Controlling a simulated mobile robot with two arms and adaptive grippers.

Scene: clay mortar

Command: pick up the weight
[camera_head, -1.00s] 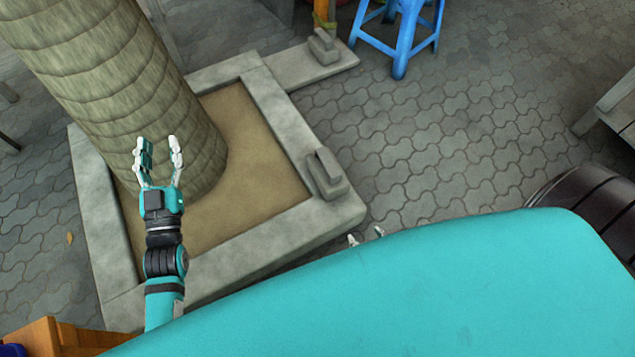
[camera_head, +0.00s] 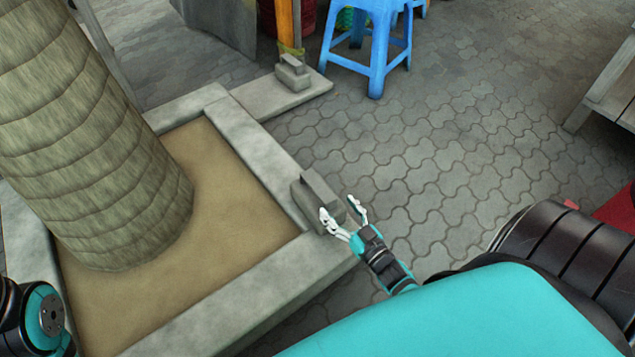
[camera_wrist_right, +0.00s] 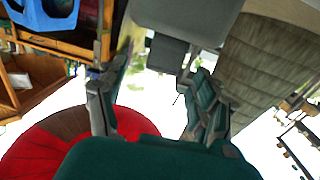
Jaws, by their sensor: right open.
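A grey stone-like weight (camera_head: 311,190), a block with a raised bar on top, sits on the corner of the planter's concrete rim. A second similar grey weight (camera_head: 292,76) sits farther back on a slab. My right gripper (camera_head: 340,206) is open at the near weight's right side, with its left finger overlapping the weight in the head view. In the right wrist view, a grey block (camera_wrist_right: 188,18), apparently the near weight, is beyond the open, empty fingers. Contact cannot be told. Only a joint of my left arm shows at the lower left; its gripper is out of frame.
A tree trunk (camera_head: 90,150) rises from the sandy planter (camera_head: 225,112). A blue stool (camera_head: 375,50) stands at the back, and a wooden bench (camera_head: 610,95) at the right.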

